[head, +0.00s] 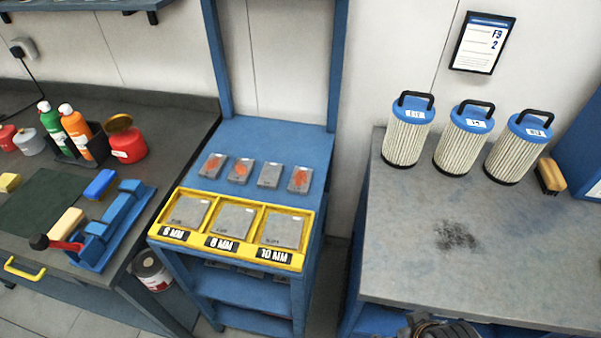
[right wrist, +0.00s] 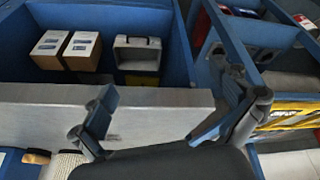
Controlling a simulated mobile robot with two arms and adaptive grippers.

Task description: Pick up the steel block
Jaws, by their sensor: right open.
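Several small grey metal blocks lie in a row on the blue stand in the head view: one at far left (head: 213,166), two in the middle (head: 240,171) (head: 270,175) and one at right (head: 299,179). Three show orange rust-like patches; the third from the left looks plain grey. Which one is the steel block I cannot tell. My right gripper (right wrist: 170,115) is open and empty in the right wrist view, near a grey bench edge (right wrist: 40,110). In the head view only a dark part of my right arm shows at the bottom, far from the blocks. My left gripper is out of view.
A yellow tray (head: 225,245) with grey plates, labelled 6, 8 and 10 MM, fronts the blocks. Three filter cartridges (head: 463,145) stand on the right bench (head: 400,250), mostly clear otherwise. A blue vise-like fixture (head: 105,235) and bottles (head: 75,130) occupy the left bench.

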